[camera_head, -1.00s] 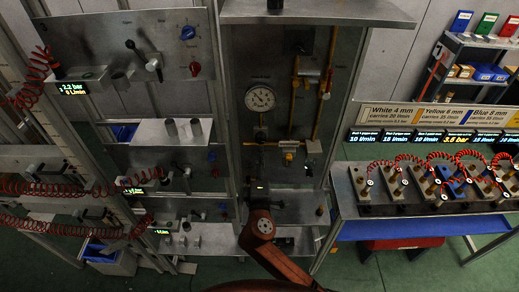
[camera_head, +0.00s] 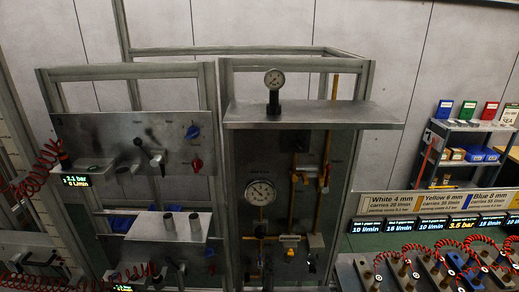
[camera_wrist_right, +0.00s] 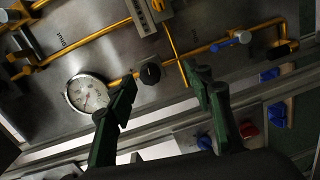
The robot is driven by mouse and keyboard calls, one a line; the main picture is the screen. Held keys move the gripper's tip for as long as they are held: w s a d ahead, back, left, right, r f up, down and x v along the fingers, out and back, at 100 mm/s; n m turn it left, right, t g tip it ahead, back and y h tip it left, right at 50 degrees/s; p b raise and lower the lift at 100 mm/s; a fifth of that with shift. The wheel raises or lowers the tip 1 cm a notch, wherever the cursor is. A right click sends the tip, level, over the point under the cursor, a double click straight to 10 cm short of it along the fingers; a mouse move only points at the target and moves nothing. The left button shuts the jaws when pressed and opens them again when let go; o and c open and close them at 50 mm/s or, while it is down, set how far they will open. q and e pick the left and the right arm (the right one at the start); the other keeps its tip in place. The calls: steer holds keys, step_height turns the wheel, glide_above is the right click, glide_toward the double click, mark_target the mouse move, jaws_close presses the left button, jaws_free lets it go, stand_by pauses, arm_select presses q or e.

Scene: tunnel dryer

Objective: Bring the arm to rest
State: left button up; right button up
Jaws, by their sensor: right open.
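My right gripper (camera_wrist_right: 163,82) shows in the wrist view as two dark green and black fingers spread wide apart, with nothing between them. Behind the fingers is a metal panel with a round white gauge (camera_wrist_right: 86,93), a black knob (camera_wrist_right: 150,73) and yellow pipes. The left finger overlaps the view close to the gauge; I cannot tell the distance to the panel. In the head view I cannot make out the right gripper or its arm. My left gripper is in neither view.
In the head view a metal shelf (camera_head: 310,115) juts out above the gauge panel and carries a small gauge (camera_head: 274,80). Panels with knobs and red coiled hoses (camera_head: 28,175) stand at left. A bench with red hoses is at lower right, a bin rack (camera_head: 462,138) behind it.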

steer(key=s+d+f+m+g+h, duration=0.1)
steer(key=s+d+f+m+g, duration=0.35)
steer(key=d+f, duration=0.55)
steer(key=s+d+f+m+g+h, duration=0.1)
steer(key=s+d+f+m+g, duration=0.2)
steer(key=s+d+f+m, duration=0.5)
steer(key=s+d+f+m+g+y, duration=0.1)
steer(key=s+d+f+g, duration=0.15)
steer(key=s+d, duration=0.35)
steer(key=s+d+f+m+g, duration=0.15)
steer(key=s+d+f, duration=0.25)
steer(key=s, duration=0.4)
steer(key=s+d+f+m+g+y, duration=0.1)
steer(key=s+d+f+g, duration=0.1)
steer(key=s+d+f, duration=0.45)
steer(key=s+a+f+g+b, duration=0.15)
steer(key=f+b, duration=0.25)
steer(key=f, duration=1.5)
steer(key=s+a+f+b, duration=0.2)
steer(key=f+b, duration=0.3)
steer(key=f, duration=1.3)
steer(key=s+f+n+g+b, duration=0.1)
steer(key=s+f+b, duration=0.5)
steer(key=s+f, duration=1.3)
step_height(320, 180, down, 4)
steer(key=shift+d+y, duration=0.15)
steer(key=shift+y, duration=0.25)
